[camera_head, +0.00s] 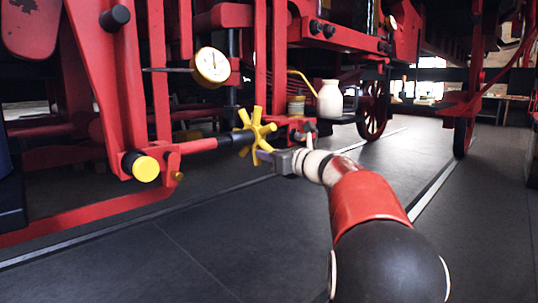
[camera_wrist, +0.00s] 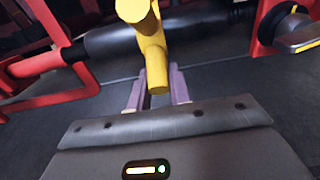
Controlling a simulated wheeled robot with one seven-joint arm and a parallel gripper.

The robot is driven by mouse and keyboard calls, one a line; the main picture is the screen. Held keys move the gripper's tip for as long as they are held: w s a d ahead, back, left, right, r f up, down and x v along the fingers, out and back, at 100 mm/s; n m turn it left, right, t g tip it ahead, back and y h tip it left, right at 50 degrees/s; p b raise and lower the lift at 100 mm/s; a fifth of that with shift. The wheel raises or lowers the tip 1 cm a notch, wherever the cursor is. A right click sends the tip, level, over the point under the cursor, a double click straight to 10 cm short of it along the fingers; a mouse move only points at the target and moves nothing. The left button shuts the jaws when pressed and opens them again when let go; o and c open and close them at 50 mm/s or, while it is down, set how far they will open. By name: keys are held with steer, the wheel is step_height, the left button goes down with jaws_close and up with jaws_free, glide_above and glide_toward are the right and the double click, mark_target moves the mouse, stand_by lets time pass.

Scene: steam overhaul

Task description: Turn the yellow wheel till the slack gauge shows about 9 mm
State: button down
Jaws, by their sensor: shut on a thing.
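The yellow wheel (camera_head: 255,133) has several spokes and sits at the end of a dark and red horizontal rod. My gripper (camera_head: 268,158) is at the wheel's lower spoke, with my arm reaching in from the lower right. In the wrist view, one yellow spoke (camera_wrist: 153,60) stands between the two purple fingers of my gripper (camera_wrist: 157,90), which are shut on it. The round white gauge (camera_head: 211,66) with a yellow rim hangs at the upper left of the wheel. Its needle seems to point roughly upward, but its numbers are too small to read.
A white bottle (camera_head: 329,101) with a yellow spout and a small tin (camera_head: 296,105) stand behind the wheel. Red frame bars surround the wheel's left side. A yellow-capped knob (camera_head: 145,168) sticks out at lower left. The dark floor (camera_head: 205,230) in front is clear.

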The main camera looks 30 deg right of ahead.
steer(key=shift+w+a+f+b, duration=0.25)
steer(key=shift+w+f, duration=0.2)
steer(key=shift+f, duration=0.3)
steer(key=shift+w+f, duration=0.15)
steer(key=c, duration=1.2)
jaws_free()
steer(key=shift+c, duration=0.2)
steer(key=v, duration=0.6)
steer(key=shift+b, duration=0.4)
